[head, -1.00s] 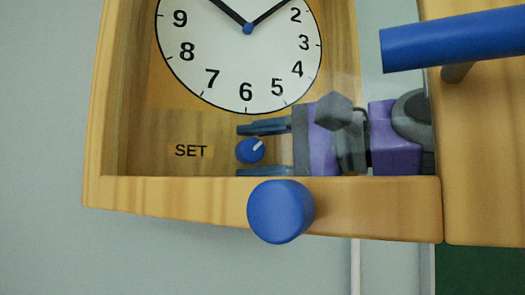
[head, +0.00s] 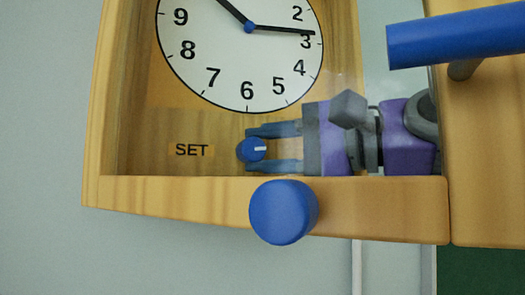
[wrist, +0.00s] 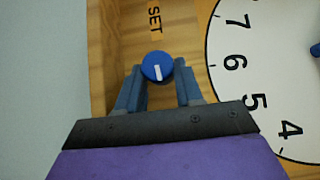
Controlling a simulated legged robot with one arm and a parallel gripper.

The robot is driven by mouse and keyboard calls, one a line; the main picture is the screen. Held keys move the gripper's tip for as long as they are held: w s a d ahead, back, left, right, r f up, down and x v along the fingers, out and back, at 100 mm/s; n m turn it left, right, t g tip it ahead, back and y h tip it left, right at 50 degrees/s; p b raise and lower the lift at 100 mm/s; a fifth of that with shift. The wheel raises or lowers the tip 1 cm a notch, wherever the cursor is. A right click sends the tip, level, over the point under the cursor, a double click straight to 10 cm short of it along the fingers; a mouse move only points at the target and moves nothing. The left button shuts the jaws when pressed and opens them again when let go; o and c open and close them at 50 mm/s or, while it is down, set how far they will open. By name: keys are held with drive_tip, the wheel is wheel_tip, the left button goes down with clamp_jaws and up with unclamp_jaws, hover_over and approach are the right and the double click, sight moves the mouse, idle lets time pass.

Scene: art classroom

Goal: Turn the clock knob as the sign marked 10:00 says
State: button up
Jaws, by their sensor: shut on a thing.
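The blue clock knob (head: 251,149) with a white pointer line sits beside the "SET" label (head: 191,150), under the clock face (head: 215,70). Its line points right in the head view. It also shows in the wrist view (wrist: 157,67). My gripper (head: 262,149) reaches in from the right, shut on the knob, one finger above and one below it. The short hand points up-left towards 10, mostly cut off by the frame's top. The long hand (head: 285,31) points right, close to the 3. No sign marked 10:00 is in view.
The wooden clock case (head: 370,208) surrounds the face and knob, with its lower ledge just under my gripper. A large blue round knob (head: 284,212) sticks out from that ledge. A blue bar handle (head: 455,39) is at the upper right.

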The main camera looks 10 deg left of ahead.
drive_tip(key=shift+a+f, duration=0.15)
drive_tip(key=shift+f, duration=0.25)
idle(0.5)
drive_tip(key=o, duration=1)
drive_tip(key=shift+d+r, duration=0.2)
drive_tip(key=shift+r, duration=0.05)
drive_tip(key=shift+o, duration=0.2)
drive_tip(key=p+v, duration=0.2)
drive_tip(key=v, duration=1.5)
drive_tip(key=shift+w+d, duration=0.15)
drive_tip(key=shift+d, duration=0.15)
